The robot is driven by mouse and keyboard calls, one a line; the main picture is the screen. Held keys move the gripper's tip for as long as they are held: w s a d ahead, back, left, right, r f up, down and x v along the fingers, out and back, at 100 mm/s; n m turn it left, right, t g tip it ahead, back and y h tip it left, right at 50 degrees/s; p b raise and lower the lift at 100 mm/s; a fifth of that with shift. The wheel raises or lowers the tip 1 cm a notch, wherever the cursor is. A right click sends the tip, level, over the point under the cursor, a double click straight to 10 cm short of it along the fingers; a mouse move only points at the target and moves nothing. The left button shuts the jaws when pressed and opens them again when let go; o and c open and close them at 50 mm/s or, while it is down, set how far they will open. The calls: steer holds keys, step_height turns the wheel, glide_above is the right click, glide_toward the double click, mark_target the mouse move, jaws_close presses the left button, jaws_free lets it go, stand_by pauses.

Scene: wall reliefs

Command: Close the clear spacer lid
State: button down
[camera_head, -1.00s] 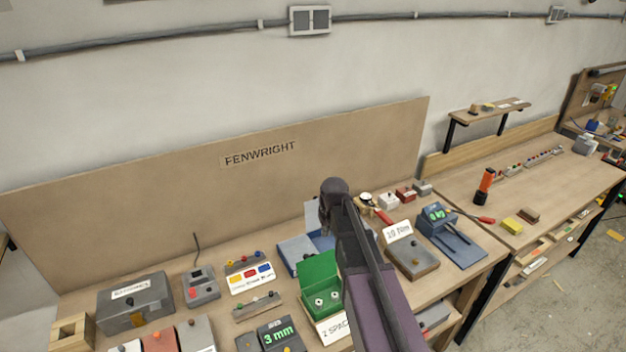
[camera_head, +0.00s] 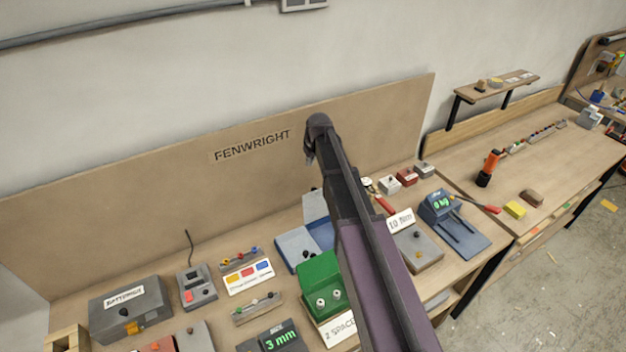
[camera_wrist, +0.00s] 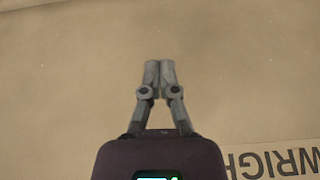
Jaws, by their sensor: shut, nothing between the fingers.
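A green box (camera_head: 318,268) stands on the bench below and left of my arm in the head view. Two small round pale parts, probably the spacers (camera_head: 328,301), show in it, and a white label reading "2 SPAC..." (camera_head: 340,328) is in front. A green panel rises at its back. I cannot make out a clear lid; my arm covers the box's right side. My gripper (camera_wrist: 160,68) is shut and empty in the wrist view, over the brown backboard. In the head view my gripper (camera_head: 311,155) is high in front of the backboard, well above the green box.
A blue box (camera_head: 296,250) with a raised pale panel stands behind the green box. A grey batteries box (camera_head: 130,306) and a meter (camera_head: 196,287) are at left. The backboard (camera_head: 200,190) closes the rear.

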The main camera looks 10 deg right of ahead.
steer(key=shift+s, duration=0.1)
steer(key=b, duration=0.9)
glide_above(316, 203)
steer(key=w, duration=0.4)
step_height(316, 203, down, 9)
steer(key=shift+w+a+f, duration=0.15)
steer(key=shift+w+a, duration=0.05)
steer(key=shift+a, duration=0.15)
steer(key=shift+s+d, duration=0.15)
steer(key=shift+d, duration=0.05)
